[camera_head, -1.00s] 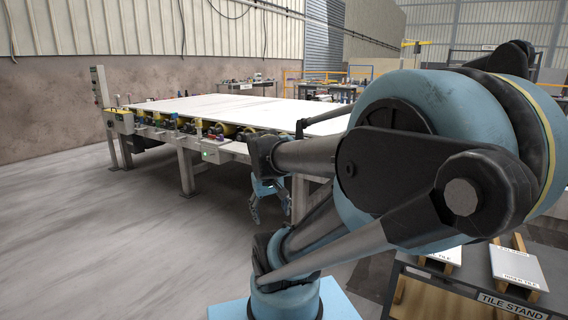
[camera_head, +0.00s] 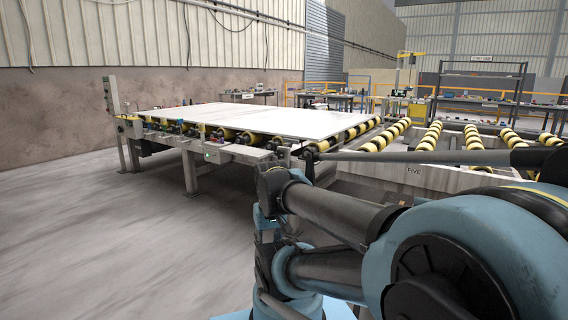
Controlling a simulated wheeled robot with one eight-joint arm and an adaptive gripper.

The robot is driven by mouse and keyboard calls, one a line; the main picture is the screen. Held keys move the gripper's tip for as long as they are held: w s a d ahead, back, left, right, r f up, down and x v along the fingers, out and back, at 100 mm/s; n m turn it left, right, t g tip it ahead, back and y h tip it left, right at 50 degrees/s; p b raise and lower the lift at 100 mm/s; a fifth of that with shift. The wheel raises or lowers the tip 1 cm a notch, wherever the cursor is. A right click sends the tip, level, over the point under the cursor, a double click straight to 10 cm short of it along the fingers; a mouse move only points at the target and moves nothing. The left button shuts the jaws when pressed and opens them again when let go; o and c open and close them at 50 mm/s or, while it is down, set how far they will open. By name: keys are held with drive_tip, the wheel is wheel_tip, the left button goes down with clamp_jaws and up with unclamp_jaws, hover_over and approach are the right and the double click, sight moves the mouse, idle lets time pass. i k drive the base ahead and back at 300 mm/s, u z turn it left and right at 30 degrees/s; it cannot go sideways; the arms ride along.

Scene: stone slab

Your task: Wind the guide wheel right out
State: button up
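A roller table (camera_head: 232,157) with a grey frame and yellow-and-black rollers stands left of centre. A large white slab (camera_head: 235,117) lies flat on it. Several small fittings line the table's near side, too small to tell which is the guide wheel. My blue and dark arm fills the lower right, in front of the table's near right corner. My gripper's fingers do not show; the arm seems to hide them.
A second roller bed (camera_head: 420,172) with yellow-and-black rollers stands at the right, partly behind my arm. A post with a control box (camera_head: 113,95) rises at the table's far left. Shelving (camera_head: 480,85) and benches stand behind. The floor (camera_head: 110,240) at the left is clear.

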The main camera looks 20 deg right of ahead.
sight(279, 154)
drive_tip(key=u, duration=0.1)
drive_tip(key=k, duration=0.3)
drive_tip(key=z, duration=0.45)
drive_tip(key=i, duration=1)
drive_tip(key=u, duration=0.5)
drive_tip(key=i, duration=0.65)
drive_tip(key=u, duration=0.35)
